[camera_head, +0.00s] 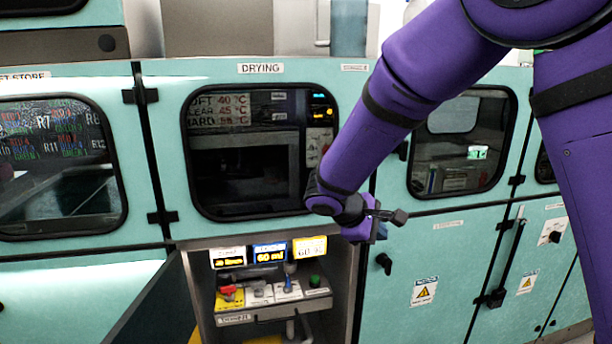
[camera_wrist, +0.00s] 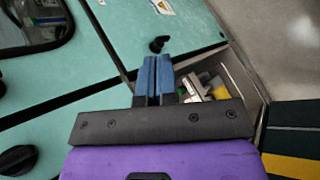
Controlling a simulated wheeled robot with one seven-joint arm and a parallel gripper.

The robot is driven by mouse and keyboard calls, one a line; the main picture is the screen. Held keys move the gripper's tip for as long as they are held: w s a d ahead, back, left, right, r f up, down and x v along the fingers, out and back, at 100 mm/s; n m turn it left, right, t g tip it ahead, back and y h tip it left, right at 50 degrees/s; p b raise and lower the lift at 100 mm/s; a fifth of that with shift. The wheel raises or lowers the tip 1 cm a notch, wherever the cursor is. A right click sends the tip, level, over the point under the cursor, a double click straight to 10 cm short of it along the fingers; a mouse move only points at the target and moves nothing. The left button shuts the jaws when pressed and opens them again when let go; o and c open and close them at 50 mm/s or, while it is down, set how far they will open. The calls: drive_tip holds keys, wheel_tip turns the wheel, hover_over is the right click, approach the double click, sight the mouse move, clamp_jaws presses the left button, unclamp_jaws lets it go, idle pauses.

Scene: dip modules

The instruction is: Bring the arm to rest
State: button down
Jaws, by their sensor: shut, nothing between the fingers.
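My purple arm (camera_head: 400,95) reaches in from the upper right in the head view. My gripper shows in the wrist view (camera_wrist: 155,80), where its two blue-padded fingers lie side by side, shut with nothing between them. In the head view the gripper end (camera_head: 385,215) is in front of the teal cabinet, right of the open lower bay. The fingers look clear of the cabinet, though the exact gap cannot be told.
The drying cabinet window (camera_head: 245,165) is behind the arm. Below it, an open bay holds a drawer (camera_head: 275,307) with coloured valves and small displays (camera_head: 270,252). An open door (camera_head: 150,305) stands left of the bay. A black knob (camera_head: 384,263) sticks out right of it.

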drive_tip(key=s+d+r+m+g+y, duration=0.2)
drive_tip(key=s+d+r+m+y, duration=0.35)
drive_tip(key=s+d+r, duration=0.6)
drive_tip(key=s+d+r+m+t+y, duration=0.1)
drive_tip(key=s+r+m, duration=0.1)
drive_tip(key=s, duration=0.6)
drive_tip(key=s+d+r+m+t+y, duration=0.2)
drive_tip(key=s+m, duration=0.2)
drive_tip(key=s, duration=0.5)
drive_tip(key=shift+s, duration=0.15)
drive_tip(key=shift+d+m, duration=0.1)
drive_tip(key=shift+m, duration=0.15)
